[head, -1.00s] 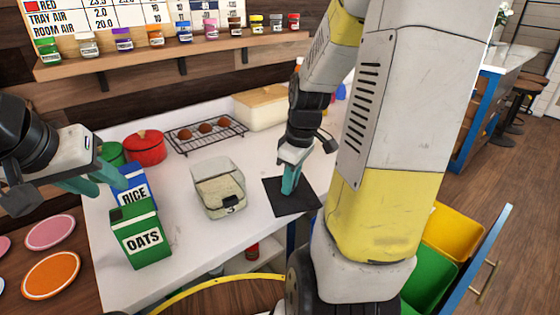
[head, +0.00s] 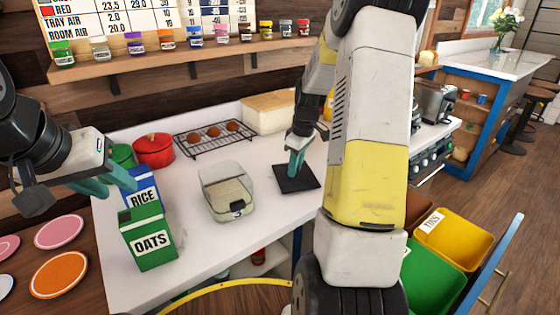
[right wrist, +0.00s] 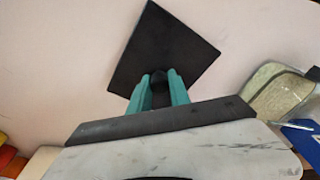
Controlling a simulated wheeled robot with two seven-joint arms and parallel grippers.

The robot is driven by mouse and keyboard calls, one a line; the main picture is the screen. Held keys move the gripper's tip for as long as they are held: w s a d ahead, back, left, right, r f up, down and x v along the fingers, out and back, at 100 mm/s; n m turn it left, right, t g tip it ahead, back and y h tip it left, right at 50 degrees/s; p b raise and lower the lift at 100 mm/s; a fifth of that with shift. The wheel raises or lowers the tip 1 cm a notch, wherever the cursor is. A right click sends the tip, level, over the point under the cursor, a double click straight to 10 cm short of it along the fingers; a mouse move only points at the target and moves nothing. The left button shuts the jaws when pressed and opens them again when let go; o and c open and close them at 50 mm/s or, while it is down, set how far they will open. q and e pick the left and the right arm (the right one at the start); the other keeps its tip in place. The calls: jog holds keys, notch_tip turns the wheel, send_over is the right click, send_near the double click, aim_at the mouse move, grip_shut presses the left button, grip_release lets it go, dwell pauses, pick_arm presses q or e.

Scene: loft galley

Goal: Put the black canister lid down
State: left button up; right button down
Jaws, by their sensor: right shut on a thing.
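The black canister lid (head: 306,184) is a flat dark square at the right part of the white counter. It lies flat, on the counter or very close above it; I cannot tell which. My right gripper (head: 295,172) points down at its middle. In the right wrist view the lid (right wrist: 160,45) spreads beyond my teal fingers (right wrist: 159,80), which are shut on its small dark knob. The clear canister (head: 227,190) stands open to the left of the lid, with pale contents. My left gripper (head: 112,184) is open and empty, behind the rice box.
The blue rice box (head: 143,186) and green oats box (head: 150,240) stand at the counter's left front. A red pot (head: 154,150), a rack (head: 190,150) of brown eggs and a wooden-topped bin (head: 275,112) are at the back. Bare counter lies between canister and lid.

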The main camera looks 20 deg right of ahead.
jog(key=shift+f, duration=0.4)
jog(key=shift+f, duration=0.2)
jog(key=c, duration=1.2)
grip_release()
